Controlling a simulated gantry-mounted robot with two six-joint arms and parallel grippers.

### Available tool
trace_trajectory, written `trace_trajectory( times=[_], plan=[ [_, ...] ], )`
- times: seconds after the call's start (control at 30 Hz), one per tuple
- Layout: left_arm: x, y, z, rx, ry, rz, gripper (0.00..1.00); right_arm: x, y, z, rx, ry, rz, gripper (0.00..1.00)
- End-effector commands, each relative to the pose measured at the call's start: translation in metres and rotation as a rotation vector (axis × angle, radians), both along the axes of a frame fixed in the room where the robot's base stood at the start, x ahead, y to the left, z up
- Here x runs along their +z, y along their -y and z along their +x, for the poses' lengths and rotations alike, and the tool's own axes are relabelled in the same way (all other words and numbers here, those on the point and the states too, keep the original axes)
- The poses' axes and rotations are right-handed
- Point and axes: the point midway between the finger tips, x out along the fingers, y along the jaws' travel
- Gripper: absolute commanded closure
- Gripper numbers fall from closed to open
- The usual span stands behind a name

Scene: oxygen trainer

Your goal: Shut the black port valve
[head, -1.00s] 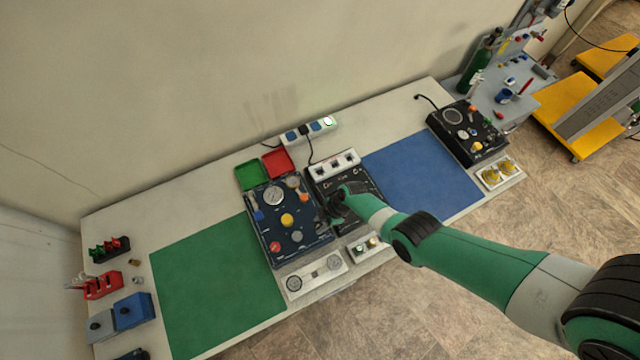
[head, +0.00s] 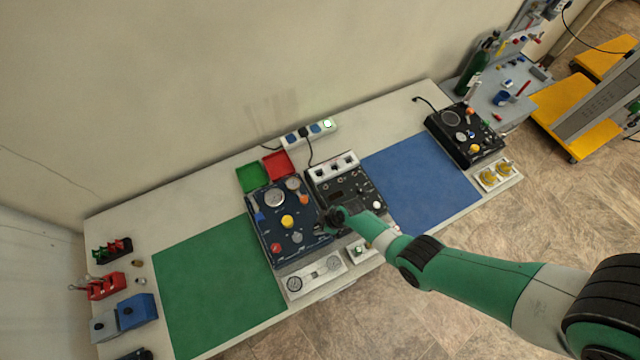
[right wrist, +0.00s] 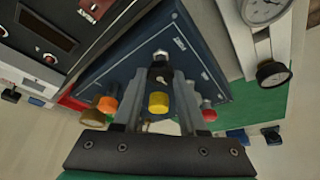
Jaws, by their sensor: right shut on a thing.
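The dark blue trainer panel (head: 262,236) lies on the bench, with a gauge, a yellow knob (head: 287,221) and a red knob (head: 275,246). My right gripper (head: 325,224) is at the panel's right edge and covers that spot in the head view. In the right wrist view the black port valve (right wrist: 160,74) sits between the fingertips of my right gripper (right wrist: 161,78), which are shut on it. The same view shows the panel (right wrist: 132,70) and yellow knob (right wrist: 158,102). The valve's exact angle is hard to tell. My left gripper is out of view.
A black box (head: 350,185) with a white top strip stands right beside the panel. A white board with two gauges (head: 315,278) lies in front. Red (head: 278,164) and green (head: 251,177) trays are behind. Green (head: 215,290) and blue (head: 420,180) mats are clear.

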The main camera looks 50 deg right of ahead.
Motion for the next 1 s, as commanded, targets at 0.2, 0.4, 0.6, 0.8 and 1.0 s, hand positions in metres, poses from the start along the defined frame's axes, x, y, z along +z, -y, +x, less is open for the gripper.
trace_trajectory(
  times=[0.2, 0.4, 0.6, 0.8, 1.0],
  plan=[
    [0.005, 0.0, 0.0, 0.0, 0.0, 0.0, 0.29, 0.0, -0.002, -0.001, -0.198, 0.0, -0.002, 1.0],
    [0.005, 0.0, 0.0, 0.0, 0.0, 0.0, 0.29, -0.001, -0.003, -0.001, -0.386, 0.001, -0.003, 1.0],
    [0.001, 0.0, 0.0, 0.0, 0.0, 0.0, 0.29, -0.002, -0.004, 0.0, -0.575, 0.002, -0.003, 1.0],
    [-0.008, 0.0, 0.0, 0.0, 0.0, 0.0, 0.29, -0.003, -0.005, 0.0, -0.767, 0.002, -0.003, 1.0],
    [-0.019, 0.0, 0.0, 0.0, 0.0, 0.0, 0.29, -0.004, -0.007, 0.001, -0.957, 0.001, -0.002, 1.0]
  ],
)
